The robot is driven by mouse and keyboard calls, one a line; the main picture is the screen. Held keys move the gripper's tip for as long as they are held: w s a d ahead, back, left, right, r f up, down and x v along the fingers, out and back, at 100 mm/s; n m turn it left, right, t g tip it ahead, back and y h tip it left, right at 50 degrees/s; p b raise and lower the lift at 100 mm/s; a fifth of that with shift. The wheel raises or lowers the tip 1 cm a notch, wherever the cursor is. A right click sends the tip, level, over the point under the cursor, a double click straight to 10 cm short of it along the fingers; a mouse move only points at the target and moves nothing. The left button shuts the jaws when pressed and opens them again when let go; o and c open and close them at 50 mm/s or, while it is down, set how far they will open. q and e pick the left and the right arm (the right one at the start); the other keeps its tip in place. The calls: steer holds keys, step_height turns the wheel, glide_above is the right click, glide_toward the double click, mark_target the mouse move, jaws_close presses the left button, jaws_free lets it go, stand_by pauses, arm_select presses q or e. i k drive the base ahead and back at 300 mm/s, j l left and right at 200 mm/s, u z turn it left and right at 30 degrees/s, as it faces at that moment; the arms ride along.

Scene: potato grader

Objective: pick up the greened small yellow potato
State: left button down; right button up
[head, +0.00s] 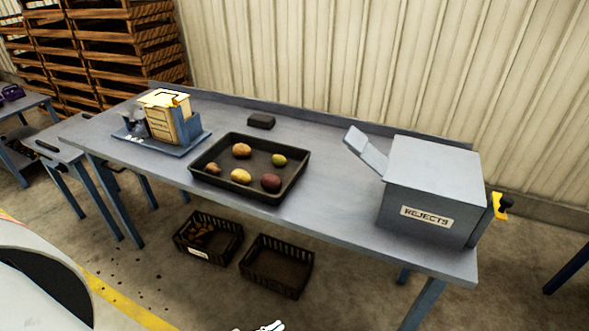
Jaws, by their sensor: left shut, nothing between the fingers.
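The greened small yellow potato (279,160) looks yellow-green and lies in the back right part of a black tray (247,195) on the grey table. An orange-brown potato (241,151), a small brown one (214,169), a yellow one (240,176) and a dark red one (271,183) lie apart from it in the same tray. Only a white tip of my left gripper (262,327) shows at the bottom edge; it is shut, empty and well away from the tray. My right gripper is not in view.
A grey REJECTS box (432,185) with a raised flap stands on the right. A blue tray with a cream box (167,118) stands on the left. A dark block (261,121) lies behind the potato tray. Two black crates (277,265) sit on the floor below.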

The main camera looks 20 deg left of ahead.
mark_target(278, 160)
steer(key=j+u, duration=0.1)
steer(key=u, duration=0.3)
steer(key=i+j+u, duration=0.1)
steer(key=u, duration=0.35)
